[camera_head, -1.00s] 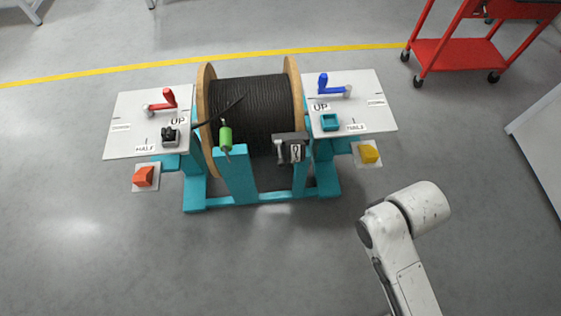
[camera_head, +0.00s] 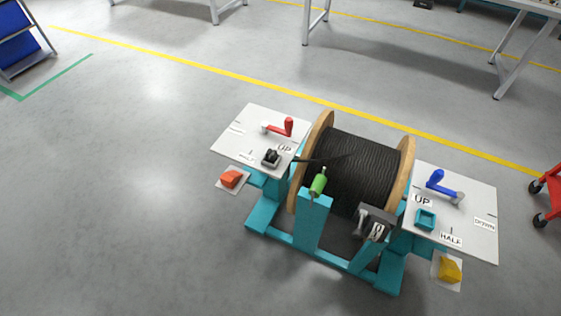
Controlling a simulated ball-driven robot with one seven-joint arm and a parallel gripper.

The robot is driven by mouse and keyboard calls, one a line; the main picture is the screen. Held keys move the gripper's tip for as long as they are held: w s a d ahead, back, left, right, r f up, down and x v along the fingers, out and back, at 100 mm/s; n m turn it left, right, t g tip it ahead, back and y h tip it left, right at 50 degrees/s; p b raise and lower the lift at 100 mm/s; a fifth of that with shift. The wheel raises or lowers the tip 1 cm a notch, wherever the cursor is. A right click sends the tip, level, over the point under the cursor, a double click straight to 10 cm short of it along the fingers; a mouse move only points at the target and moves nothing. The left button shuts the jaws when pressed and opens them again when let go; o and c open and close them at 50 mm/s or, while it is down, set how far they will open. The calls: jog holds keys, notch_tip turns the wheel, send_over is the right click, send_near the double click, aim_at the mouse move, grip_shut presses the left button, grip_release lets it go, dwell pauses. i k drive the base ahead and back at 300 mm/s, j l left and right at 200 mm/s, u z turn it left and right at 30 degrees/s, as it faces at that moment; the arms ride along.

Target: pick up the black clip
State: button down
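A small black clip (camera_head: 271,156) sits in a light grey holder on the left white panel (camera_head: 232,150), near its front right corner. It is beside the wooden reel, close to the loose black cable end (camera_head: 312,160). My gripper is not in view, and no part of my arm shows now.
A wooden reel of black cable (camera_head: 353,168) stands on a teal frame (camera_head: 312,220). A red crank (camera_head: 288,126) is on the left panel; a blue crank (camera_head: 436,178) and teal square holder (camera_head: 425,219) are on the right panel (camera_head: 475,215). Open floor (camera_head: 110,220) lies left.

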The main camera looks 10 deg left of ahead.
aim_at(271, 155)
jog(key=i+j, duration=0.4)
jog(key=j, duration=0.15)
jog(key=i+j, duration=0.85)
jog(key=j, duration=0.2)
